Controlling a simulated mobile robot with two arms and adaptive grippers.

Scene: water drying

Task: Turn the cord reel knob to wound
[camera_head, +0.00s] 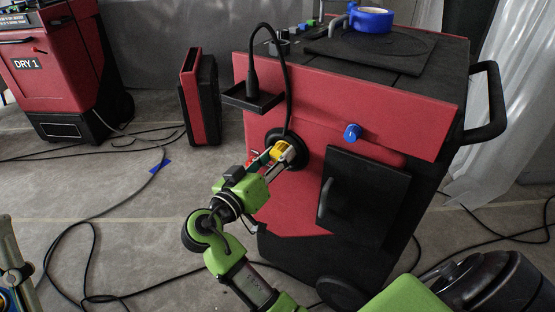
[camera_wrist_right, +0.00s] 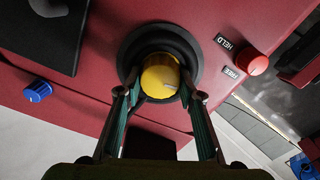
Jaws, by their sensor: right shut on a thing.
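The yellow knob (camera_wrist_right: 160,76) sits in a round black surround (camera_wrist_right: 128,50) on the red front of the drying machine (camera_head: 330,100). A small pale mark shows on the knob's face in the right wrist view. In the head view the knob (camera_head: 281,151) is partly covered by my gripper. My right gripper (camera_head: 274,153) is shut on the yellow knob, with one finger on each side of it in the right wrist view (camera_wrist_right: 160,98). No label for the yellow knob is readable. My left gripper does not show.
A red knob (camera_wrist_right: 258,65) with HELD and FREE labels is beside the yellow one. A blue knob (camera_head: 352,132) and a black door (camera_head: 365,195) are to the right. A black cable hangs over a small tray (camera_head: 238,100). Cables lie across the floor.

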